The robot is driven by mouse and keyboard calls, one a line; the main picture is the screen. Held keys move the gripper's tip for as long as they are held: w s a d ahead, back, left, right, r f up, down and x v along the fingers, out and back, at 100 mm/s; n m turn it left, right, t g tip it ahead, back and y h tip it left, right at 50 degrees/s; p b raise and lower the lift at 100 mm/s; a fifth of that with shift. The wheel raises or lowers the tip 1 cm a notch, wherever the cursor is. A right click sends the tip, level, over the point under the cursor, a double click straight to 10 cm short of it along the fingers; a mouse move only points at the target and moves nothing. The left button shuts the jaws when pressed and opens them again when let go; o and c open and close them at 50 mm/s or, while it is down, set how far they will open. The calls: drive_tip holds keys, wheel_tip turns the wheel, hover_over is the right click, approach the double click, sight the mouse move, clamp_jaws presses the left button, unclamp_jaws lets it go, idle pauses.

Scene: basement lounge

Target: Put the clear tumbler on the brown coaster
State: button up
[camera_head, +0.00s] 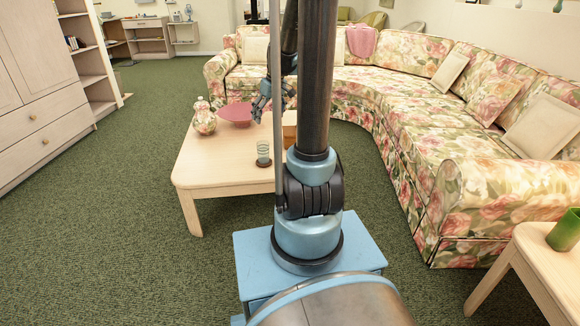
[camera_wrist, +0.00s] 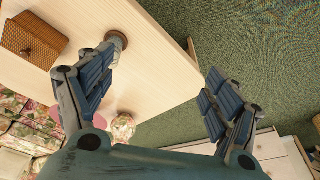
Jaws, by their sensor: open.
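The clear tumbler (camera_head: 263,149) stands upright on the round brown coaster (camera_head: 263,163), near the front edge of the pale wooden coffee table (camera_head: 215,172). In the wrist view the coaster (camera_wrist: 117,38) shows beyond the left finger, and the tumbler (camera_wrist: 114,54) is partly hidden by that finger. My gripper (camera_wrist: 160,65) is open, with nothing between its fingers. In the head view my gripper (camera_head: 262,103) is raised above the table, apart from the tumbler.
A floral jar (camera_head: 204,120) and a pink bowl (camera_head: 236,113) stand towards the table's far left. A brown box (camera_wrist: 35,38) is also on the table. A floral sofa (camera_head: 400,110) curves around the right. Green carpet lies open on the left.

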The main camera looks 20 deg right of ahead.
drive_tip(key=s+r+m+h, duration=0.1)
drive_tip(key=s+r+m, duration=0.15)
drive_tip(key=s, duration=1.65)
drive_tip(key=s+d+f+m, duration=0.1)
drive_tip(key=s+f+m, duration=0.2)
drive_tip(key=s, duration=1)
wheel_tip(320, 180, down, 3)
drive_tip(key=shift+f+h, duration=0.1)
drive_tip(key=shift+h, duration=0.3)
